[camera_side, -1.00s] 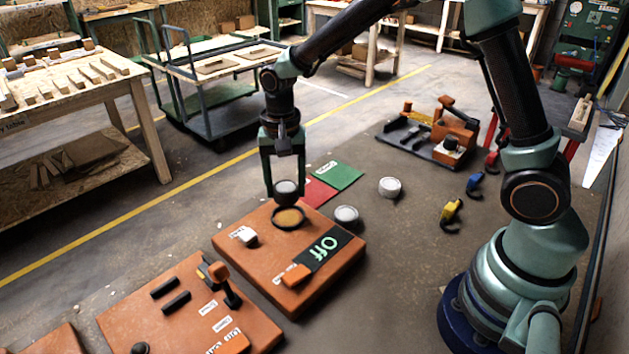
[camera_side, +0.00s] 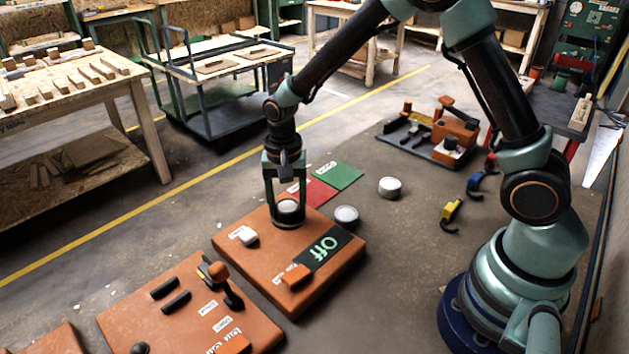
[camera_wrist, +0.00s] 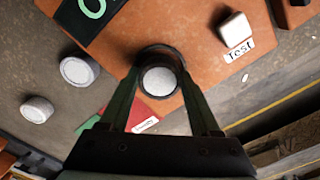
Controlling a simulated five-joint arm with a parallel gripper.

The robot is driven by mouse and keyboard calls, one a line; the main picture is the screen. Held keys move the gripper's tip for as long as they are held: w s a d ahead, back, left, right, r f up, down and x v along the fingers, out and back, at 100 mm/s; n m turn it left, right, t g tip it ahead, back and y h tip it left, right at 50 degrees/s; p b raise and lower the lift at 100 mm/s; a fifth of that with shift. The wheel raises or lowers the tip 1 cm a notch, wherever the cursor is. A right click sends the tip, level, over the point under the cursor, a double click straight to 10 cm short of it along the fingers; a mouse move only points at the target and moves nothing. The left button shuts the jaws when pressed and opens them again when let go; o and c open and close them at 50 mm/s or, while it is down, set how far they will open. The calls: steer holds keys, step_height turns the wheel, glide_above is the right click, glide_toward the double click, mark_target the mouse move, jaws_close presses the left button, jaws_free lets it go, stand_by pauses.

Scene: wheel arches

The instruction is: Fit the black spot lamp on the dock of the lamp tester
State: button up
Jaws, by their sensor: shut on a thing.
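The lamp tester (camera_side: 322,278) is an orange box with a display reading "Off", a white switch and an orange switch on top. Its round dock is at the back corner, hidden under the lamp. The black spot lamp (camera_side: 288,208), with a pale round face, sits at the dock, and its face shows in the wrist view (camera_wrist: 159,81). It looks upright. My gripper (camera_side: 287,212) is shut on the lamp, a finger on each side. I cannot tell from the pictures whether the lamp is fully seated. In the wrist view my gripper (camera_wrist: 160,92) frames the lamp.
Two white-faced lamps stand on the floor right of the tester, one near (camera_side: 346,215) and one farther (camera_side: 390,187). A red mat (camera_side: 318,192) and a green mat (camera_side: 337,174) lie behind it. Another orange panel (camera_side: 185,305) is at front left. Yellow (camera_side: 452,211) and blue clips lie right.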

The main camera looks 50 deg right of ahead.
steer(key=shift+f, duration=0.15)
stand_by(0.5)
steer(key=o, duration=1.5)
steer(key=shift+c, duration=0.2)
step_height(320, 180, up, 11)
steer(key=s+d+r+n+t, duration=0.5)
steer(key=s+d+r+n, duration=0.2)
steer(key=s, duration=0.6)
step_height(320, 180, up, 2)
steer(key=shift+s+r+n+t, duration=0.2)
steer(key=shift+n+t, duration=0.1)
steer(key=shift+n, duration=0.7)
